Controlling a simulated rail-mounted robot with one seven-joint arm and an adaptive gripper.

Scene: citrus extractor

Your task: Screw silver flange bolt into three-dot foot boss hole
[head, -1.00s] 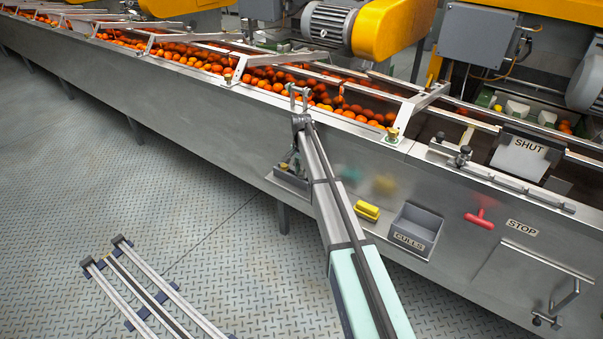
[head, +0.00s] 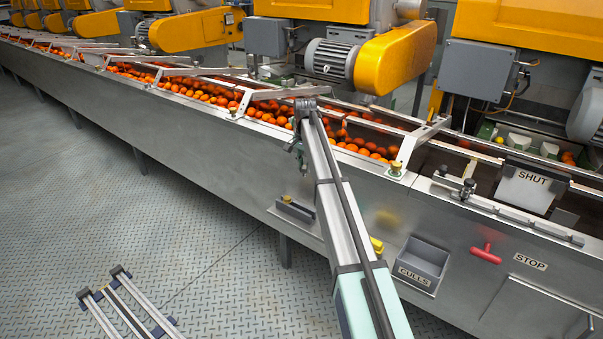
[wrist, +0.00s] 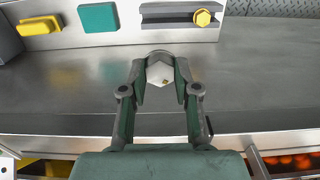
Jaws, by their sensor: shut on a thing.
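My gripper (wrist: 162,88) is shut on the silver flange bolt (wrist: 159,71), whose hexagonal face shows between the fingertips in the wrist view. A small yellowish mark shows on that face. In the head view my gripper (head: 299,153) hangs at the trough's front side, above the small grey shelf (head: 296,209); the bolt is too small to make out there. I cannot pick out the three-dot foot boss hole in either view. A bracket foot with a brass bolt (head: 395,168) stands on the trough rim to the right, another (head: 233,111) to the left.
A yellow hex bolt (wrist: 203,17) sits on the shelf. A teal block (wrist: 98,18) and a yellow block (wrist: 40,26) are on the front panel. The culls bin (head: 422,264) and a red handle (head: 486,254) lie right. Oranges (head: 355,139) fill the trough behind the rim.

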